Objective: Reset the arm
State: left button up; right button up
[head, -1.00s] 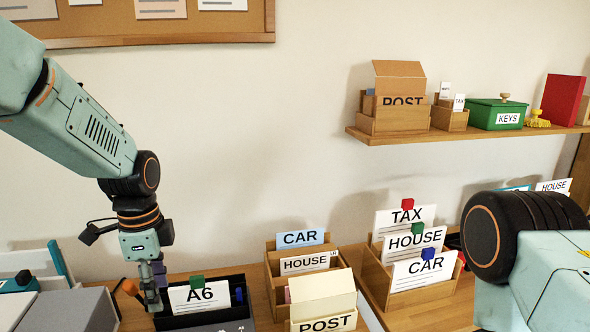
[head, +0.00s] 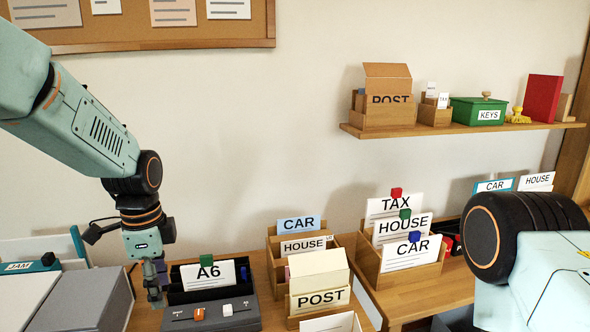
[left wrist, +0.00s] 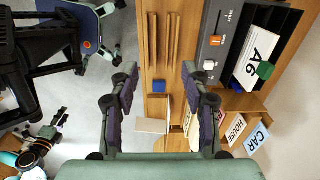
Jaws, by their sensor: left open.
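My left gripper (head: 155,285) hangs down at the left of the desk, beside the dark A6 holder (head: 212,290). In the left wrist view my left gripper (left wrist: 163,90) has its two fingers wide apart with nothing between them but the view of the desk edge and floor beyond. My right arm shows only as a black joint and pale green link at the lower right of the head view. The right gripper is out of the picture there.
Wooden holders with CAR and HOUSE cards (head: 299,224) and TAX, HOUSE and CAR cards (head: 396,207) stand along the desk. Grey boxes (head: 85,302) lie left of my gripper. A wall shelf (head: 460,129) carries a POST box and a green KEYS box (head: 478,111).

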pick_arm(q)
jog(key=w+f+n+t, duration=0.4)
jog(key=n, duration=0.2)
jog(key=s+d+f+n+b, duration=0.1)
jog(key=s+f+n+b, duration=0.2)
jog(key=f, duration=0.5)
jog(key=s+f+n+b, duration=0.1)
jog(key=s+f+n, duration=0.2)
jog(key=s+f, duration=0.4)
jog(key=s+f+n+g+b, duration=0.1)
jog(key=s+f+b, duration=0.1)
jog(key=s+f, duration=0.4)
jog(key=s+f+n+g+b, duration=0.1)
jog(key=s+f, duration=0.5)
jog(key=s, duration=0.6)
jog(key=s+f+n+g+b, duration=0.1)
jog(key=s+f+g+b, duration=0.1)
jog(key=s+f, duration=0.4)
jog(key=s+d+b, duration=0.1)
jog(key=s, duration=0.2)
jog(key=shift+s+f, duration=0.15)
jog(key=shift+s, duration=0.1)
